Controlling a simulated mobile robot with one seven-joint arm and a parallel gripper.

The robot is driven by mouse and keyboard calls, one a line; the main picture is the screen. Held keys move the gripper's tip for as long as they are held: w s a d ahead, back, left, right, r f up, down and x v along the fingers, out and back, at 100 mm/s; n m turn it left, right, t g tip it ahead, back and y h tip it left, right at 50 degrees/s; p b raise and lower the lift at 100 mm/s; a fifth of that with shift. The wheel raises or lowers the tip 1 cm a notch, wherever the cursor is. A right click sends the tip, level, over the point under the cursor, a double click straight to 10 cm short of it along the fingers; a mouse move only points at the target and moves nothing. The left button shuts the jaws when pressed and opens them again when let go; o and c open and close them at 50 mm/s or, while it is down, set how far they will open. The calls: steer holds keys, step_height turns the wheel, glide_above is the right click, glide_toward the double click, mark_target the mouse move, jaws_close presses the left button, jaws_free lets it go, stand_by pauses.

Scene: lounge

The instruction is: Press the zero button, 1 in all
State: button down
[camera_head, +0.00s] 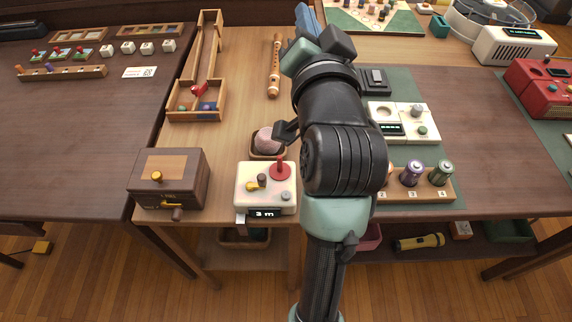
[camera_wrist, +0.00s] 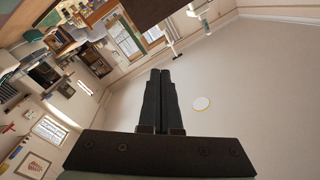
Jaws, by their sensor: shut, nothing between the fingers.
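My gripper (camera_wrist: 161,75) shows in the wrist view with its two dark fingers together and nothing between them. The fingers point toward a pale wall, with no button near their tips. In the head view my arm rises over the middle of the table, and the fingertips are not clear. A white control box (camera_head: 264,187) with a red-topped lever, small knobs and a display reading "3 m" stands at the front edge. A pale device (camera_head: 405,112) with a dark display and a round green button (camera_head: 422,131) lies right of my arm. No zero label is readable.
A brown wooden box (camera_head: 170,178) stands left of the control box. A pink ball (camera_head: 267,141) sits in a small tray behind it. A wooden battery rack (camera_head: 428,187) stands front right, partly behind my arm. A wooden flute (camera_head: 275,66) lies farther back.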

step_height(320, 180, down, 5)
steer(key=d+m+g+p, duration=0.1)
steer(key=m+g+p, duration=0.3)
steer(key=p, duration=0.4)
steer(key=m+g+y+p, duration=0.5)
steer(key=m+g+p, duration=0.35)
steer(key=p, duration=0.95)
glide_above(286, 195)
steer(key=d, duration=0.1)
step_height(286, 195, down, 10)
steer(key=shift+s+r+t, duration=0.25)
steer(key=shift+s+t, duration=0.05)
steer(key=shift+t, duration=0.15)
step_height(286, 195, down, 7)
steer(key=b, duration=0.8)
steer(key=shift+f+b, duration=0.2)
steer(key=shift+b, duration=0.1)
steer(key=shift+f+b, duration=0.3)
steer(key=shift+f, duration=0.4)
steer(key=shift+f, duration=0.4)
